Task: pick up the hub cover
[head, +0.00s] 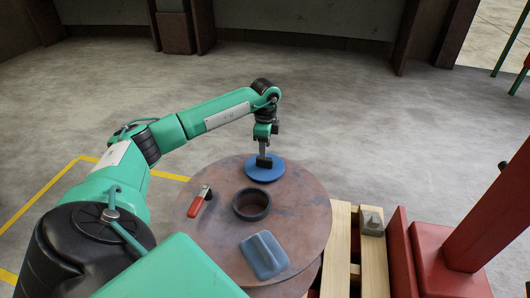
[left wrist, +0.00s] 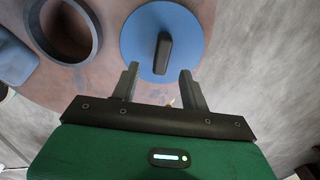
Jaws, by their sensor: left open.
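The hub cover is a round blue disc (head: 265,174) with a dark upright handle, lying flat on the reel's round brown top near its far edge. In the left wrist view the blue disc (left wrist: 140,38) shows with its dark handle (left wrist: 164,52) in the middle. My left gripper (head: 264,158) points down over the cover. Its two fingers (left wrist: 159,70) are open and apart, one on each side of the handle in the picture; I cannot tell how far down along the handle they reach. My right gripper does not show.
On the reel top (head: 308,210) are a dark hub ring (head: 251,204), a red-handled tool (head: 199,203) and a blue-grey block (head: 264,255). A wooden pallet (head: 340,250) and red steelwork (head: 445,262) stand to the right. The floor behind is clear.

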